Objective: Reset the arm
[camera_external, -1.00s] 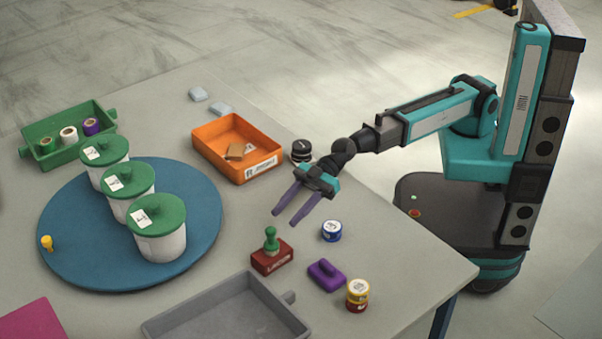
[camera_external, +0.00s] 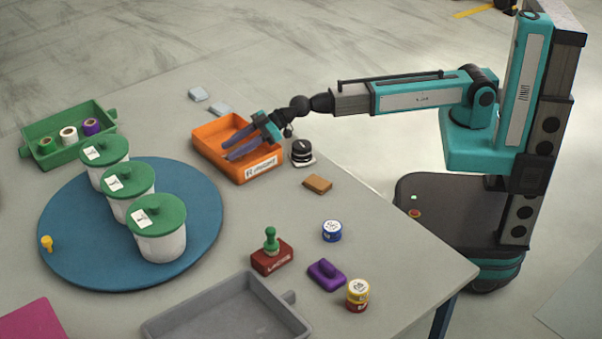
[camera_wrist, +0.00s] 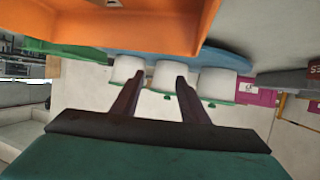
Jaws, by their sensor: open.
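My gripper (camera_external: 228,149) is open, its two purple fingers apart and pointing left over the orange bin (camera_external: 202,152). In the wrist view, which looks upside down, my gripper (camera_wrist: 157,80) has nothing between its fingers. The underside of that view is filled by my teal palm, and the orange bin (camera_wrist: 120,20) is at the top edge. The fingers hide much of the bin's inside. My arm stretches left from its column, nearly level.
A brown block (camera_external: 318,184) and black round tins (camera_external: 301,152) are right of the bin. Three green-lidded pots (camera_external: 160,240) stand on a blue turntable (camera_external: 205,220). A stamp (camera_external: 271,255), purple block (camera_external: 327,274) and grey tray (camera_external: 165,325) are in front.

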